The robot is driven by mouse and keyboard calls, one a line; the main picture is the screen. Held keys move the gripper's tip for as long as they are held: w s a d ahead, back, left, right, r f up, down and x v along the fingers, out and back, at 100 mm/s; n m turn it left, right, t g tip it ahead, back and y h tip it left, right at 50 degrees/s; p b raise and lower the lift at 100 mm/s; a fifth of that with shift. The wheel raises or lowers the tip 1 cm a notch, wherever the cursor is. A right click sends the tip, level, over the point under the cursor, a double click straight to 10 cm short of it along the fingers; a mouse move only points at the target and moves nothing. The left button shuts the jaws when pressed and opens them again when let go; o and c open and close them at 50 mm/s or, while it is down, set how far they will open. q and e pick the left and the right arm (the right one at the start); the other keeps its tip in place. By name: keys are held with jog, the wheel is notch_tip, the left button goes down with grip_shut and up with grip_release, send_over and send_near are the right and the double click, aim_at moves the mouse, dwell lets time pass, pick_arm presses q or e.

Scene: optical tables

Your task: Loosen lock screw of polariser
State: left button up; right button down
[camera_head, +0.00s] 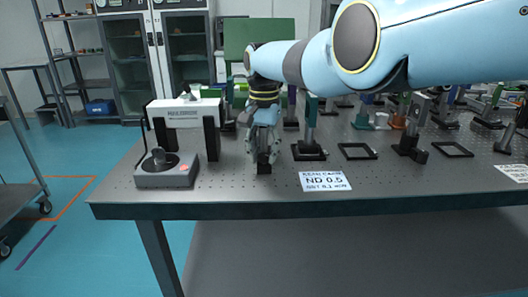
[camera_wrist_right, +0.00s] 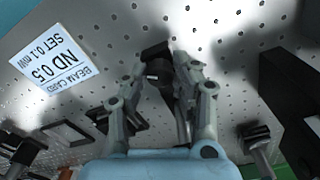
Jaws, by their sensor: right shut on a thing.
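My right gripper (camera_head: 263,150) points down over the near part of the optical table (camera_head: 230,195). In the right wrist view its fingers (camera_wrist_right: 168,70) are closed on a dark mount (camera_wrist_right: 158,76), which I take to be the polariser. The mount has a black base (camera_wrist_right: 155,50), whose front also shows in the head view (camera_head: 264,167). The fingers cover much of the mount, so I cannot make out the lock screw itself. My left gripper is not in view.
A black-based post (camera_head: 309,151), an empty black frame (camera_head: 357,151) and an ND 0.5 beam card (camera_head: 324,181) are to the right. The table's front strip is clear.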

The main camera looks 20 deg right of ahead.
aim_at(264, 155)
jog(key=m, duration=0.4)
jog(key=shift+m, duration=0.4)
dwell(0.4)
jog(key=c, duration=1)
grip_release()
jog(key=shift+c, duration=0.2)
jog(key=shift+r, duration=0.15)
notch_tip(264, 155, up, 12)
jog(key=shift+f, duration=0.25)
